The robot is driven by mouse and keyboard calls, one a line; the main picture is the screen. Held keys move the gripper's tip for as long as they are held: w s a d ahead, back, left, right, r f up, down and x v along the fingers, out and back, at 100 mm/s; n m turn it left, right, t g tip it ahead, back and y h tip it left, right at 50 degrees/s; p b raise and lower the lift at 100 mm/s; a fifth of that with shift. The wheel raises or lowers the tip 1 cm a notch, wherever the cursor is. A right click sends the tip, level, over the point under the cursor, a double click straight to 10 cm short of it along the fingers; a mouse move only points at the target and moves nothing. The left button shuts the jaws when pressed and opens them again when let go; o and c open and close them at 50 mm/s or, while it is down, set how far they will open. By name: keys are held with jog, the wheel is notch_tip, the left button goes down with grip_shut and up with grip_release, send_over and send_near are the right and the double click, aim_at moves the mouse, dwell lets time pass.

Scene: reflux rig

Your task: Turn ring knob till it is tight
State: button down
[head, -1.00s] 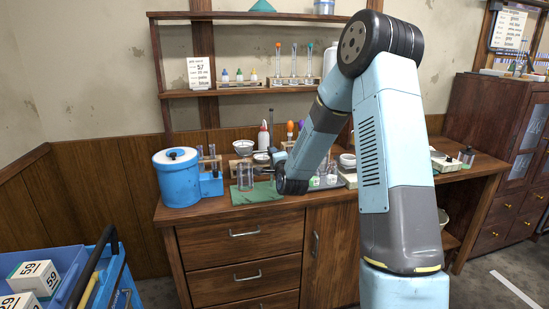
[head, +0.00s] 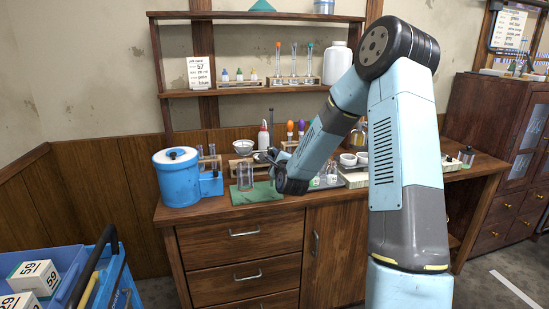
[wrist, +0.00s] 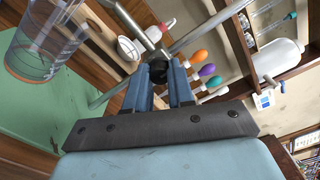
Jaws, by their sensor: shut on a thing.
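My gripper (wrist: 160,75) is shut on a small black knob (wrist: 158,68) in the wrist view. The knob sits at a joint of grey metal rods. One rod (wrist: 208,25) runs up to the right and one rod (wrist: 115,88) runs down to the left. In the head view my gripper (head: 271,160) is above the green mat, beside the dark upright stand rod (head: 271,125). My wrist hides most of the joint there, and the knob is too small to make out. I cannot tell how tight the knob is.
A blue tank (head: 176,178) stands to the left. A shelf (head: 270,88) runs above.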

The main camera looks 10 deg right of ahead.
jog(key=shift+d, duration=0.25)
jog(key=c, duration=1.3)
grip_release()
jog(key=shift+c, duration=0.2)
jog(key=o, duration=0.4)
jog(key=shift+a, duration=0.1)
jog(key=shift+c, duration=0.2)
jog(key=shift+s, duration=0.1)
jog(key=s, duration=1.3)
jog(key=shift+s, duration=0.3)
